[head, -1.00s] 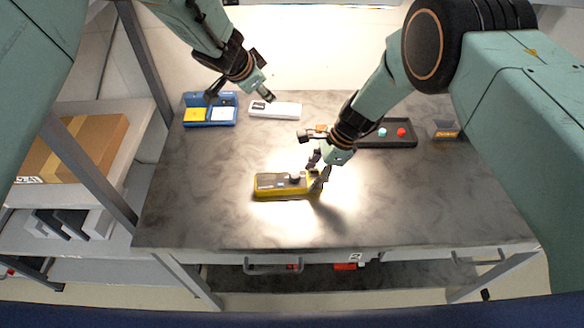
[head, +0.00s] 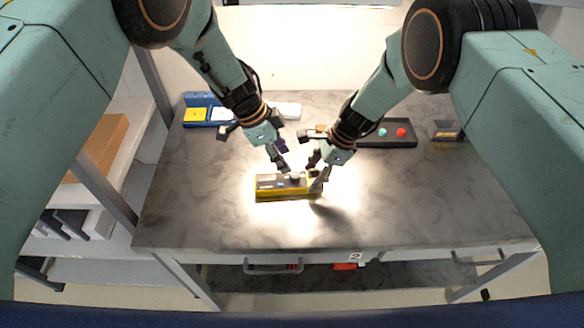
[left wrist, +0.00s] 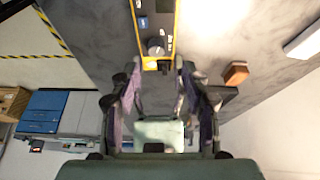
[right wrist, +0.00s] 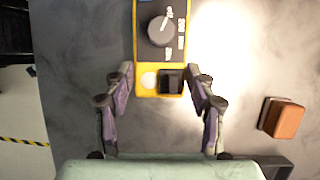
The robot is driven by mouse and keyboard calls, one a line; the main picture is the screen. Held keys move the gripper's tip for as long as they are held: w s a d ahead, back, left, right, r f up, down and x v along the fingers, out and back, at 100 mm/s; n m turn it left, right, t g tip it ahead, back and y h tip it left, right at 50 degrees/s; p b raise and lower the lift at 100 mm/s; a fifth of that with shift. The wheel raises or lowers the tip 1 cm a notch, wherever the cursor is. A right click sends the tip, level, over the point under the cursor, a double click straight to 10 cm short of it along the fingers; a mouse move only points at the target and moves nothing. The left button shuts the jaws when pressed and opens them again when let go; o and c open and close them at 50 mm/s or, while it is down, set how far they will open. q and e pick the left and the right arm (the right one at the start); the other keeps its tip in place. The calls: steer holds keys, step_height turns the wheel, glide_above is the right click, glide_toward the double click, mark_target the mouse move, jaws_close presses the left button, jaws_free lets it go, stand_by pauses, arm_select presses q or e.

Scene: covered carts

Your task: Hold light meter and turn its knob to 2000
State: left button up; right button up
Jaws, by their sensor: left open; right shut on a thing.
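The light meter (head: 272,184) is a yellow-edged box with a dark face, lying on the grey table under a bright light. Its round grey knob (right wrist: 158,31) shows in the right wrist view with a pale pointer mark tilted up and right; the printed numbers are too small to read surely. My right gripper (head: 316,176) is shut on the meter's right end, one finger on each side, by a white dome and a black square. My left gripper (head: 281,162) is open and empty, just above and behind the meter; the knob also shows beyond its fingers in the left wrist view (left wrist: 155,47).
A blue case (head: 197,99) and a white object (head: 288,110) lie at the back left, partly behind my left arm. A black tray (head: 385,142) with red and cyan pieces and a small box (head: 446,130) are at the back right. The table front is clear.

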mark_target(295, 173)
arm_select(q)
steer(key=shift+x, duration=3.2)
